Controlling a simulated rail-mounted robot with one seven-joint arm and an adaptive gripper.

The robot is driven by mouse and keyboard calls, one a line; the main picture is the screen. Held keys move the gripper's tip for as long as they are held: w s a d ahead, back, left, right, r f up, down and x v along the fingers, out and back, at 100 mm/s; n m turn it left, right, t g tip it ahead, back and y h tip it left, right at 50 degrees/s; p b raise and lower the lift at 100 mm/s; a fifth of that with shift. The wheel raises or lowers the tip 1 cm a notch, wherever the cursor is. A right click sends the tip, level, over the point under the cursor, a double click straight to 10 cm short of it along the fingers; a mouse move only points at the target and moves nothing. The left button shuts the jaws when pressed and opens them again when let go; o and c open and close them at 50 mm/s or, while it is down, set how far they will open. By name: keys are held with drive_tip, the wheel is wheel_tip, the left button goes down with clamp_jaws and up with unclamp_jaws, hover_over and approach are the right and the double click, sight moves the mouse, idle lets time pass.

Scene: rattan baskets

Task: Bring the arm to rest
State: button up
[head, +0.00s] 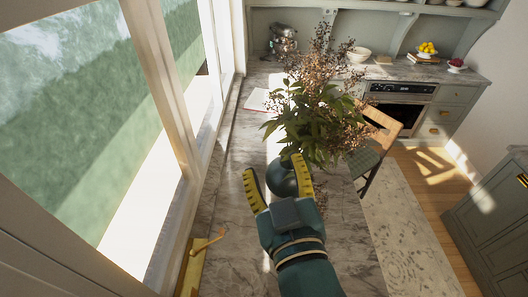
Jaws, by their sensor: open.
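My gripper (278,182) is in the middle of the head view, at the end of my teal arm. Its two yellow-lined fingers are spread apart, and I see nothing held between them. Beyond the fingers, and partly covered by them, stands a dark round vase (284,178) with a large leafy plant (310,120). I cannot tell whether the fingers touch the vase.
The marble counter (225,215) runs along the window at left. A yellow board with a wooden handle (207,243) lies at lower left. An open book (258,100) lies beyond. A wooden chair (380,125) stands right of the counter. Patterned rug (405,225) covers the floor.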

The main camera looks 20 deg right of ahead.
drive_tip(key=s+a+r+m+t, duration=0.1)
drive_tip(key=s+a+r+t, duration=0.1)
drive_tip(key=r, duration=0.3)
drive_tip(key=s+a+r+m+t+y, duration=0.1)
drive_tip(key=s+a+r+t, duration=0.1)
drive_tip(key=s+r, duration=0.2)
drive_tip(key=shift+s+r+m+t, duration=0.25)
drive_tip(key=shift+r+m+t, duration=0.05)
drive_tip(key=shift+r, duration=0.6)
drive_tip(key=shift+d, duration=0.1)
wheel_tip(320, 180, up, 4)
drive_tip(key=p, duration=0.4)
drive_tip(key=shift+r, duration=0.15)
